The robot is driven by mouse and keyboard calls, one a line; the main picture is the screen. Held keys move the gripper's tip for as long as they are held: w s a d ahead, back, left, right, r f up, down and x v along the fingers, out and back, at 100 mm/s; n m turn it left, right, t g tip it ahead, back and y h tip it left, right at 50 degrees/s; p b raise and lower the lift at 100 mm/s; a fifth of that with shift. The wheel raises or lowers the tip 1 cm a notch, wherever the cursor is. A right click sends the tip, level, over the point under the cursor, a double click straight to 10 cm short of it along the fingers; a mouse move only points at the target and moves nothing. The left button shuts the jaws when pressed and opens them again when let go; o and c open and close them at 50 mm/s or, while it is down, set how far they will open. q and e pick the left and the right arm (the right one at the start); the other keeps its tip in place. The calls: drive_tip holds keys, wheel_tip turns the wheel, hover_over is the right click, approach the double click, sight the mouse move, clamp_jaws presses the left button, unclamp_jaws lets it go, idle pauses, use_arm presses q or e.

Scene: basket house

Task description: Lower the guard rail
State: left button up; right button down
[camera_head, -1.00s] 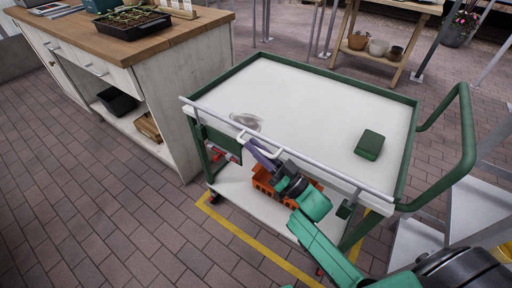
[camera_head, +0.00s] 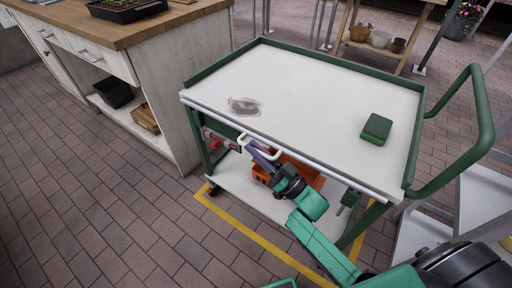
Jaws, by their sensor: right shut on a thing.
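The guard rail (camera_head: 322,170) is a pale grey bar along the near long side of the green and white cart (camera_head: 310,85). It now lies about level with the cart's top edge. A white handle (camera_head: 246,137) stands out from the rail left of its middle. My right gripper (camera_head: 256,149) is shut on this handle, with the teal arm reaching up from the lower right. The fingertips are small and partly blend with the handle. My left gripper is not in view; only a small teal piece shows at the bottom edge.
A dark green box (camera_head: 376,129) and a glassy round item (camera_head: 244,106) sit on the cart top. An orange crate (camera_head: 300,176) stands on the lower shelf behind my arm. A wooden-topped cabinet (camera_head: 170,90) is at left. Brick floor at lower left is clear.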

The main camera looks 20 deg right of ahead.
drive_tip(key=shift+f, duration=0.35)
drive_tip(key=c, duration=1.2)
unclamp_jaws()
drive_tip(key=shift+o, duration=0.2)
drive_tip(key=shift+r, duration=0.1)
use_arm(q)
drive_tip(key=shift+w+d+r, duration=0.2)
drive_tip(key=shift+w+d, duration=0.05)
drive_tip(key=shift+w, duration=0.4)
use_arm(e)
drive_tip(key=v, duration=1.4)
drive_tip(key=shift+s, duration=0.3)
drive_tip(key=shift+d, duration=0.1)
